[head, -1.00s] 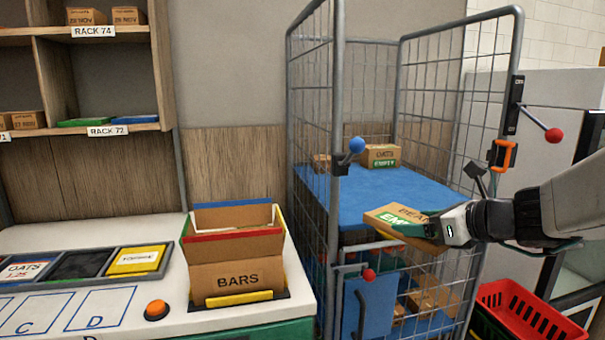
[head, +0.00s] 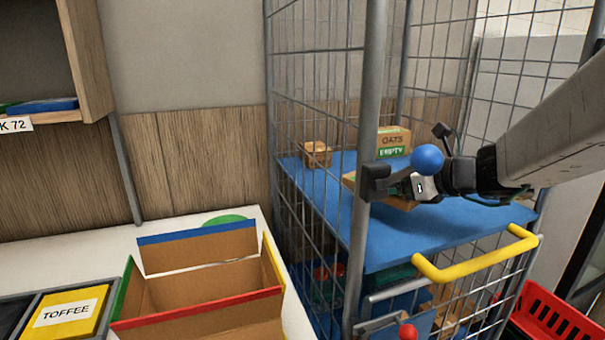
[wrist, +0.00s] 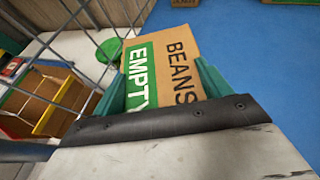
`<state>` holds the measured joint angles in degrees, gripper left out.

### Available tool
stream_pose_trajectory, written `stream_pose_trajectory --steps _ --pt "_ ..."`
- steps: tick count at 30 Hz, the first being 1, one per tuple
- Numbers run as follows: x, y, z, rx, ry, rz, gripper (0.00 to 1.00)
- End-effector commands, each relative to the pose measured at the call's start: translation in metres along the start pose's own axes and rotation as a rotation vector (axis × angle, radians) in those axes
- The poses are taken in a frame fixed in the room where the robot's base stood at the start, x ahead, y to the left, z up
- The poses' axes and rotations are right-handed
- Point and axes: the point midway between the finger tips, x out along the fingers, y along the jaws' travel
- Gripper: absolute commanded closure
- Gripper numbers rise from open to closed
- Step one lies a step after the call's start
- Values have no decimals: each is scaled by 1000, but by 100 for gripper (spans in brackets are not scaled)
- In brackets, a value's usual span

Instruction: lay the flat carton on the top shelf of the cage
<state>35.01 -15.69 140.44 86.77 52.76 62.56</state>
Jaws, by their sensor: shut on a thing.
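The flat carton, brown with a green EMPTY band and the word BEANS, is between the green fingers of my gripper (wrist: 165,90) in the wrist view. In the head view the carton (head: 400,203) shows only in part, behind the cage's front post and blue knob. My gripper (head: 405,187) is shut on it, over the blue top shelf (head: 400,235) of the wire cage (head: 370,130). The carton looks level and close to the shelf; I cannot tell whether it touches.
An OATS carton (head: 393,141) and a small brown box (head: 316,153) stand at the back of the shelf. A blue knob (head: 428,158) on the front post is close to my wrist. A yellow handle (head: 475,255) crosses the cage front. The shelf's front right is clear.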

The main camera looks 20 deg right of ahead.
Motion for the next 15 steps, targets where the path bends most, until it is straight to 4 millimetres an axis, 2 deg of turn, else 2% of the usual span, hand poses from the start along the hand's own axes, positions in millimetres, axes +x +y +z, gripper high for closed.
stream_pose_trajectory --steps 1,9,15 --pt "5 -14 -1 4 2 1 46" --pt "24 -82 0 2 2 2 46" --pt "34 -119 1 0 0 3 46"
